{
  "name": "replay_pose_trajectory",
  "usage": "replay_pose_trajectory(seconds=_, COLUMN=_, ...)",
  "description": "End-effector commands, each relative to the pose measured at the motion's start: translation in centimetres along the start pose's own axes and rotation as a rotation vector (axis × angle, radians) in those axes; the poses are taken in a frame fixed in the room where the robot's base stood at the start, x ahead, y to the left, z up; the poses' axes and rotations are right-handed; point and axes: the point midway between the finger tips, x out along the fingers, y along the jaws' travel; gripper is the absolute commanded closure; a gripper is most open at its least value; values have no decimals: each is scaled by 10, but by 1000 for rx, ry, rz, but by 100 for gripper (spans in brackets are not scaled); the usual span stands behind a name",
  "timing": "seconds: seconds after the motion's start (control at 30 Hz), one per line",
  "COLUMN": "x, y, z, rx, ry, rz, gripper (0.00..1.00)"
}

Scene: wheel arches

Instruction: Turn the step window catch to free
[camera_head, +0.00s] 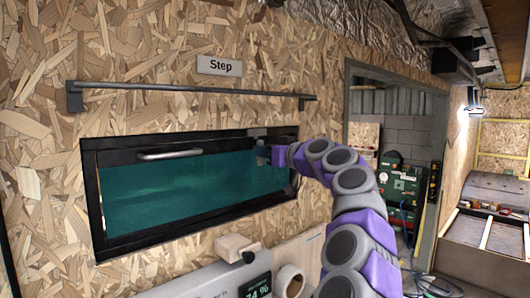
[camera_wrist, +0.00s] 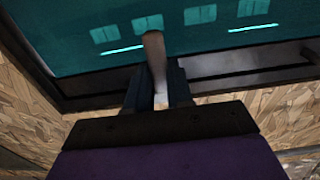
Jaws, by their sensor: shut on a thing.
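The step window (camera_head: 190,185) is a wide black-framed pane with teal glass, set in the chipboard wall under a "Step" label (camera_head: 219,66). Its catch (camera_head: 257,132) is a small grey piece at the upper right of the frame, partly hidden by my gripper (camera_head: 262,154). In the wrist view, my gripper (camera_wrist: 157,85) is shut on the catch's pale lever (camera_wrist: 154,50), which stands between the two dark fingers and sticks out past their tips. Which setting the catch is in cannot be told.
A pale bar handle (camera_head: 170,154) is on the window's top frame, and a dark rail (camera_head: 190,89) runs above the window. Below are a wooden block (camera_head: 234,246), a percent display (camera_head: 256,288) and a paper-like roll (camera_head: 289,281). A doorway opens to the right.

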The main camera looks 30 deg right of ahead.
Motion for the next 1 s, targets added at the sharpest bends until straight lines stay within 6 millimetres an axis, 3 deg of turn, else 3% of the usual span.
replay_pose_trajectory(seconds=0.47, x=0, y=0, z=0, rx=55, ry=-2, rz=-1, gripper=100)
replay_pose_trajectory(seconds=1.0, x=1, y=-7, z=-4, rx=490, ry=-2, rz=0, gripper=100)
